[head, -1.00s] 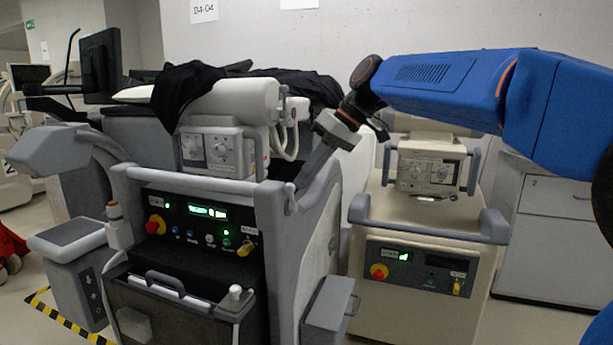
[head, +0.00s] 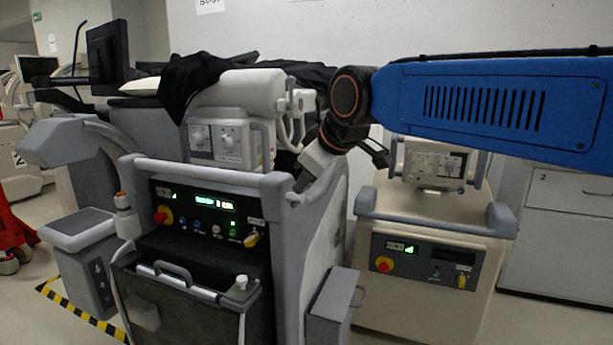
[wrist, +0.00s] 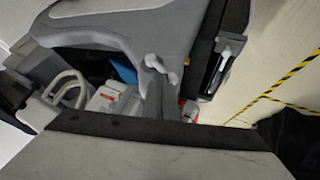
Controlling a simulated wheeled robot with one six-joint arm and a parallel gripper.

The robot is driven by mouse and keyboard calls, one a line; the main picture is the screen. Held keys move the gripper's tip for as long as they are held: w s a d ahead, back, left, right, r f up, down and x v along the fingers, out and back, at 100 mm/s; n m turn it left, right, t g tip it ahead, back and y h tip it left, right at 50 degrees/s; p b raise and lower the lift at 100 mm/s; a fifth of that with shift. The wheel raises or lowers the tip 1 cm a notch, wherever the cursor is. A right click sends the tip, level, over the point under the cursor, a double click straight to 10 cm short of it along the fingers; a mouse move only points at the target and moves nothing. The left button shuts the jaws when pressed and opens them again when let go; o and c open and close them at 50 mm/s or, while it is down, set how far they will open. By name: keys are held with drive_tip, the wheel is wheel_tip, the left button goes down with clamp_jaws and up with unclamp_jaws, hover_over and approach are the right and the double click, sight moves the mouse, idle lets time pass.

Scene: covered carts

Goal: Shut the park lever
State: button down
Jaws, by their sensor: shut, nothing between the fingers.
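Two carts carry control panels with a short yellow lever. One lever (head: 251,240) is at the right end of the left cart's panel; the other (head: 462,281) is on the beige cart's panel. Both small labels are unreadable, so I cannot tell which, if either, is the park lever. My gripper (head: 303,178) is shut and empty. It points down to the left, near the right end of the left cart's grey handle bar (head: 205,172), above and apart from both yellow levers.
The left cart has a dark bin (head: 190,300) in front and black cloth (head: 195,85) on top. The beige cart (head: 400,325) stands close on its right, with a narrow gap. A grey side box (head: 333,305) sticks out between them. Yellow-black tape marks the floor.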

sight(299, 200)
drive_tip(key=shift+s+a+f+n+t+h, duration=0.15)
drive_tip(key=shift+s+a+f+n+t, duration=0.1)
drive_tip(key=shift+s+f+t, duration=0.45)
drive_tip(key=shift+s+a+f+n+t+h, duration=0.2)
drive_tip(key=shift+s+f+t, duration=0.25)
drive_tip(key=shift+f, duration=0.6)
